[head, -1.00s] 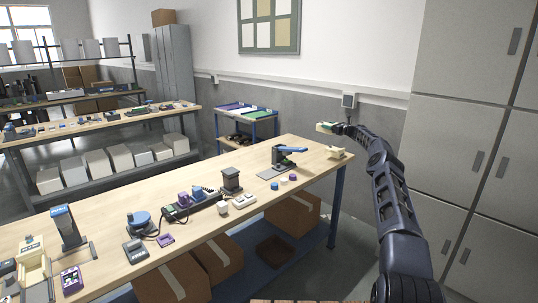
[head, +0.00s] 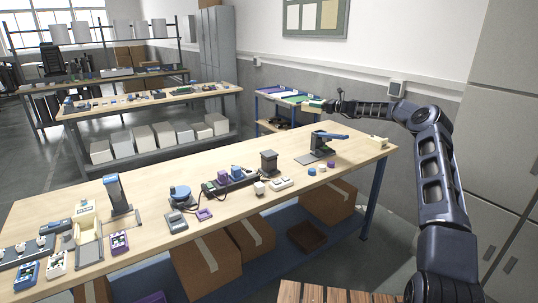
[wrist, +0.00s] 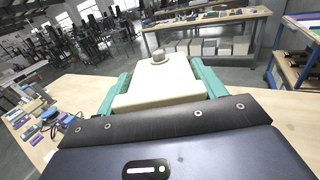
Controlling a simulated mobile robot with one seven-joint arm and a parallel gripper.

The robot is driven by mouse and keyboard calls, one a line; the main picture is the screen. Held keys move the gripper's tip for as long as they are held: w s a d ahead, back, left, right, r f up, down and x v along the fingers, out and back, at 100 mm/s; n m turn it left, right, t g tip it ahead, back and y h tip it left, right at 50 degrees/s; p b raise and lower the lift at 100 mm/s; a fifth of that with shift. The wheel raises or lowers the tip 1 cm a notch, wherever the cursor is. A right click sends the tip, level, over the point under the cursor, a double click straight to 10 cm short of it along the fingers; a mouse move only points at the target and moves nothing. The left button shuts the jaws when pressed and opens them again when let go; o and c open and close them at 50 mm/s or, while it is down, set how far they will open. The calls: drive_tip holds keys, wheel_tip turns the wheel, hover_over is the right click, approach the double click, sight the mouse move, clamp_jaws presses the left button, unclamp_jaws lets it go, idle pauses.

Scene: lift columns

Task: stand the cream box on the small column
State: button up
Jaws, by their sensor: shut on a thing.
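My gripper (head: 331,104) is held out above the far right part of the near table. In the wrist view its teal fingers (wrist: 157,86) are shut on the cream box (wrist: 158,88), one finger on each side. A round greyish knob (wrist: 159,58) shows at the box's far end. In the head view the box is too small and covered to make out. A short dark column (head: 269,163) stands upright on the table, left of and nearer than my gripper. A taller dark column with a blue top (head: 117,194) stands farther left.
On the wooden table (head: 232,203), a stand with a blue lever (head: 322,144) is right of the short column. A cream object (head: 377,141) sits at the right end. Small blocks lie in front. Grey cabinets (head: 500,150) are at right.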

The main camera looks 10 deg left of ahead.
drive_tip(key=s+a+r+n+g, duration=0.2)
drive_tip(key=s+a+r+g, duration=0.1)
drive_tip(key=s+a, duration=0.75)
drive_tip(key=n+g+y, duration=0.1)
drive_tip(key=n+g, duration=0.1)
drive_tip(key=g, duration=0.1)
hover_over(272, 153)
wheel_tip(272, 153, down, 19)
drive_tip(key=shift+d+f, duration=0.1)
drive_tip(key=shift+f, duration=0.15)
drive_tip(key=o, duration=1.2)
drive_tip(key=shift+o, duration=0.2)
drive_tip(key=shift+r, duration=0.2)
drive_tip(key=d, duration=1.2)
